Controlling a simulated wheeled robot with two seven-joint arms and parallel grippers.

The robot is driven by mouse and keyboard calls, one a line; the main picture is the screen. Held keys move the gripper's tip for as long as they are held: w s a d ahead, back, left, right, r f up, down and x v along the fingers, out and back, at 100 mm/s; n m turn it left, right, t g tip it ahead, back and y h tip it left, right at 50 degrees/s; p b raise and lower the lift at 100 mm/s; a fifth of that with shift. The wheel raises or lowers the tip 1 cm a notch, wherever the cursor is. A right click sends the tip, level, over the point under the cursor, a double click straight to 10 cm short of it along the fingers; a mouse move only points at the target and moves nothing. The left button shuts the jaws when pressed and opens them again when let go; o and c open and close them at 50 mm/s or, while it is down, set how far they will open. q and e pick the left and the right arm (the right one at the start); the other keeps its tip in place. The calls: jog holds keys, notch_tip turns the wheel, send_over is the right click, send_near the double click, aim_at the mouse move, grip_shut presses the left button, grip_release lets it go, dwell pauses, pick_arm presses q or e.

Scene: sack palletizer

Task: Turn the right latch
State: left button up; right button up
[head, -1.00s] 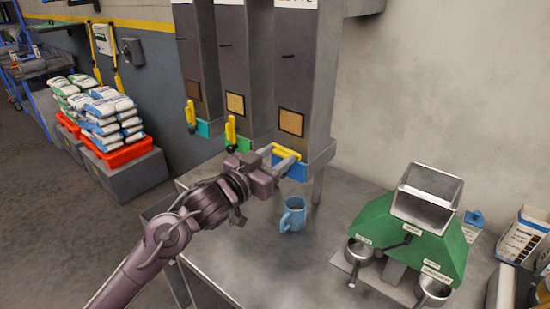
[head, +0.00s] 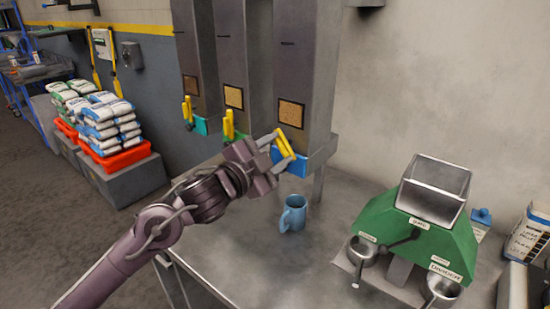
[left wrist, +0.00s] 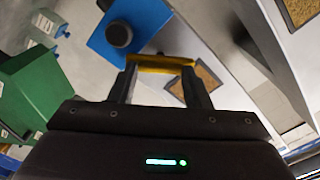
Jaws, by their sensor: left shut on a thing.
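The right latch (head: 285,143) is a yellow bar handle at the blue outlet (head: 318,160) of the rightmost grey hopper (head: 308,60). It slants steeply in the head view. My left gripper (head: 279,150) is shut on the latch, its fingers at the bar. In the left wrist view the yellow latch (left wrist: 162,64) spans between the two fingertips (left wrist: 160,78), with the blue outlet (left wrist: 125,30) and its dark round knob beside it. My gripper hides part of the outlet. My right gripper is not in view.
A blue mug (head: 293,214) stands on the grey table (head: 245,255) below the outlet. A green divider (head: 400,225) with metal cups stands to the right. Two other hoppers with yellow latches (head: 228,125) are to the left. Stacked sacks (head: 105,120) lie further left.

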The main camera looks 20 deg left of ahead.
pick_arm(q)
jog(key=m+b, duration=0.3)
jog(key=m, duration=0.1)
jog(key=shift+f, duration=0.2)
jog(key=shift+m+b, duration=0.9)
jog(key=shift+m, duration=0.8)
